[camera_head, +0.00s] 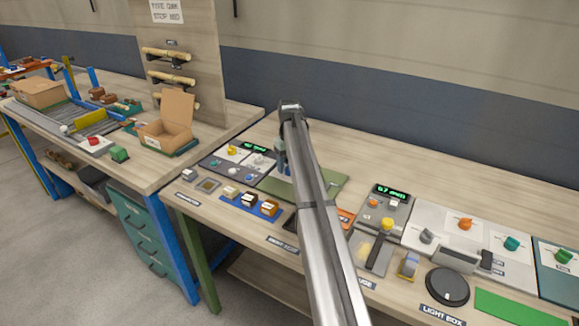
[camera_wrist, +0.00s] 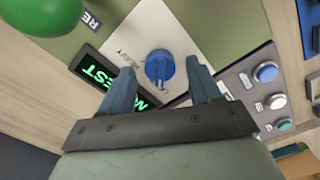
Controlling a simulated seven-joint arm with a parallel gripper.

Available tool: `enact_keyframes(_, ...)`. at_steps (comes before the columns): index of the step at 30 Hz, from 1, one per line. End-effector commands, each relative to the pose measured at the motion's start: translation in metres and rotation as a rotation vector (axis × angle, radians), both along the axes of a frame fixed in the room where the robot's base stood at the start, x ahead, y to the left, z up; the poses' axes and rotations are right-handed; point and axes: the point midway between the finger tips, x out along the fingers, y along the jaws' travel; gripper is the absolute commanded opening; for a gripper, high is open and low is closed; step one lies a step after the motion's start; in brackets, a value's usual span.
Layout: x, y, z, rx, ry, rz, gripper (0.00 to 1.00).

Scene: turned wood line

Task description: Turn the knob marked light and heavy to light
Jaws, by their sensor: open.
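The blue knob (camera_wrist: 160,68) stands on a white plate (camera_wrist: 150,27) in the wrist view. The word "HEAVY" is printed to its left; another label below it is mostly hidden, so I cannot read it fully. I cannot tell for sure which mark the knob points to. My gripper (camera_wrist: 159,66) is open, with one finger on each side of the knob and visible gaps between. In the head view my gripper (camera_head: 283,162) is over the panels on the bench, and my arm hides much there.
A dark display (camera_wrist: 98,72) with green letters lies left of the knob. A grey panel with blue, grey and teal buttons (camera_wrist: 266,71) lies to the right. A green round thing (camera_wrist: 42,14) is at the top left. An open cardboard box (camera_head: 165,132) stands farther left.

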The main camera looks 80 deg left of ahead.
Motion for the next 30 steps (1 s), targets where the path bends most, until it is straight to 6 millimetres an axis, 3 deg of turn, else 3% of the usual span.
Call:
enact_keyframes(12, 0.0, 0.001, 0.079, 0.002, 0.0, 0.0, 0.63)
enact_keyframes(18, 0.0, 0.001, 0.109, 0.001, 0.0, 0.0, 0.63)
enact_keyframes(24, 0.0, 0.0, 0.124, 0.0, 0.0, 0.0, 0.63)
enact_keyframes(30, 0.0, 0.0, 0.127, -0.001, 0.0, 0.0, 0.63)
